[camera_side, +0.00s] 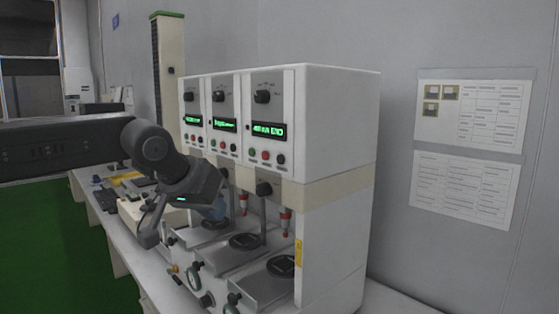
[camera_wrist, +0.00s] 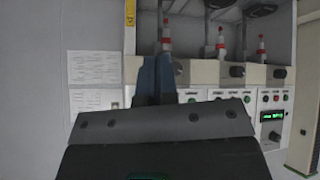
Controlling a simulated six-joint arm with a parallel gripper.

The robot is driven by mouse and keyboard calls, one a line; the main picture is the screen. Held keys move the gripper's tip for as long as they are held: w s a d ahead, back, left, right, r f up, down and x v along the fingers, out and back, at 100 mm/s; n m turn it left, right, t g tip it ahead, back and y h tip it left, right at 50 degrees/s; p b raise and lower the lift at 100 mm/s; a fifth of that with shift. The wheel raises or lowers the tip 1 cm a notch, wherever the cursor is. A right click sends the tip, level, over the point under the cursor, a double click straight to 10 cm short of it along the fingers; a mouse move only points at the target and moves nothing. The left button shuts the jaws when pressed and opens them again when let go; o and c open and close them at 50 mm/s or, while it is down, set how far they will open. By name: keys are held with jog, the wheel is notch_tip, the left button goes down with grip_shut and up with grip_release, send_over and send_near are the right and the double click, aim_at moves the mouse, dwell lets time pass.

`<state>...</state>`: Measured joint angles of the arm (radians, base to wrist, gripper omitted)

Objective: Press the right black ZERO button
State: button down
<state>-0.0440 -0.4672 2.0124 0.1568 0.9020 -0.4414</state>
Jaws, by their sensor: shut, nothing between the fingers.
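The right black ZERO button (camera_side: 281,159) is at the right end of the button row on the machine's right panel, beside a red button (camera_side: 266,156) and a green one (camera_side: 252,153). A lit green display (camera_side: 268,130) is above them. My gripper (camera_side: 214,214) is left of and below this button in the side view, apart from it, in front of the lower left bays. Its blue fingers (camera_wrist: 157,78) are shut together and empty in the wrist view, which looks upside down. There, my gripper body hides part of the panels, and I cannot make out the right black button.
The white machine (camera_side: 335,120) has two more panels with displays and buttons to the left. Rods and red-tipped parts (camera_side: 286,222) hang over the platforms (camera_side: 262,286) below. Knobs (camera_side: 264,189) stick out under the panels. Open space lies in front of the right panel.

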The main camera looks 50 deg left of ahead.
aim_at(281, 160)
jog(key=w+a+r+n+t+y, duration=0.1)
jog(key=w+a+r+n, duration=0.1)
jog(key=w+r, duration=0.3)
jog(key=shift+r+n, duration=0.25)
jog(key=shift+n, duration=0.05)
jog(key=w, duration=0.8)
jog(key=shift+w, duration=0.4)
jog(key=shift+w, duration=0.1)
dwell(1.6)
jog(key=shift+w, duration=0.3)
jog(key=shift+w, duration=0.35)
dwell(0.7)
jog(key=shift+s, duration=0.8)
